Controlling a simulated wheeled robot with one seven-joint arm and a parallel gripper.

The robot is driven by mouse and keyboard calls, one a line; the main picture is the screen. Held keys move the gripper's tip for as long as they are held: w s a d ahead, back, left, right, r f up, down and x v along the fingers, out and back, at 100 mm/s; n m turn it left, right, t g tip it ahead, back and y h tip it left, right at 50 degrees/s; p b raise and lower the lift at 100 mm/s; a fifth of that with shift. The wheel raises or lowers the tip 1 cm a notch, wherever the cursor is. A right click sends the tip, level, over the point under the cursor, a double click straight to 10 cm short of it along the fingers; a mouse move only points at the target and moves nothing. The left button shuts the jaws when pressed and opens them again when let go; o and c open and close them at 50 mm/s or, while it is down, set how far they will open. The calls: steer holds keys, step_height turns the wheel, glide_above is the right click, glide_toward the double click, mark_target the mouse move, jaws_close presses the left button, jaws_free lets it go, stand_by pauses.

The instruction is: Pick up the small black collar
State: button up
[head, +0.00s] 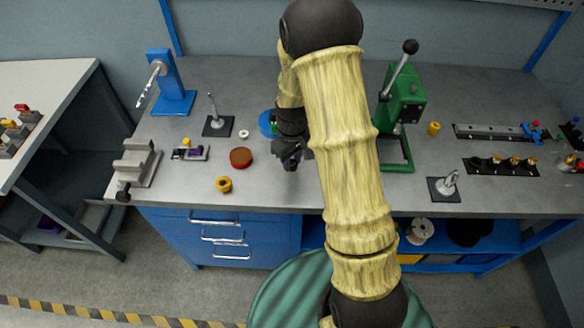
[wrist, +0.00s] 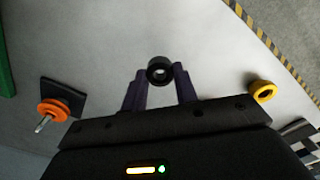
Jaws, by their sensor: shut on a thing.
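The small black collar (wrist: 160,71) is a short black ring between the fingertips of my gripper (wrist: 161,78) in the wrist view. Both dark purple fingers touch its sides, and my gripper is shut on it. In the head view my gripper (head: 290,163) is low over the grey bench, left of my arm. The collar cannot be made out there. I cannot tell whether it touches the bench top.
A yellow ring (head: 224,184) and a red-brown round dish (head: 241,157) lie left of my gripper. A green press (head: 402,115) stands to the right, behind my arm. A blue stand (head: 170,85) is at back left. The bench front edge is close.

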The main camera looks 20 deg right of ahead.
step_height(320, 180, up, 6)
steer(key=shift+f+b, duration=0.25)
steer(key=shift+b, duration=0.1)
steer(key=shift+w+f, duration=0.1)
stand_by(0.5)
